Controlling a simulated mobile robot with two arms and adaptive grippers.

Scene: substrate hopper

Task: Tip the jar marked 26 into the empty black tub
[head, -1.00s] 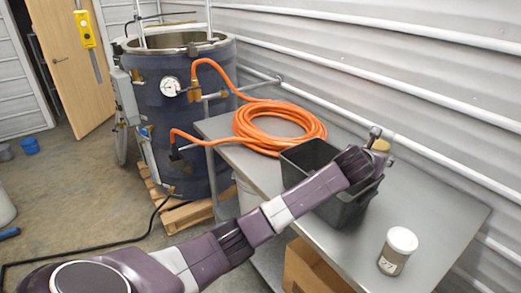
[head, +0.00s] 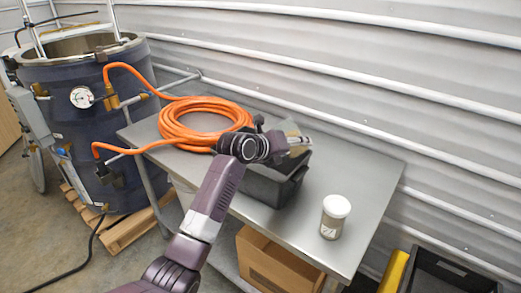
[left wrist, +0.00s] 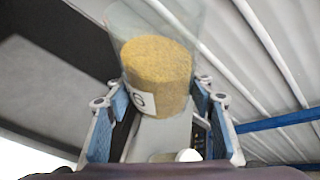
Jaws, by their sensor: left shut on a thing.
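My left gripper (head: 298,143) is shut on a clear jar of yellow-brown grains (left wrist: 158,70), blue pads on either side of it. Its white label is partly hidden; a round digit shows, like a 6 or 0. In the head view the jar is mostly hidden behind the gripper, a beige patch (head: 287,127) above the back of the black tub (head: 272,188). The tub stands on the grey metal table (head: 350,175); its inside is largely hidden by my arm. I cannot tell how far the jar is tilted. My right gripper is not in view.
A white-lidded jar (head: 334,217), its label seeming to read 27, stands right of the tub. A coiled orange hose (head: 203,122) lies left of it. A cardboard box (head: 272,262) is below, a black crate (head: 450,278) at lower right. A ribbed wall closes the back.

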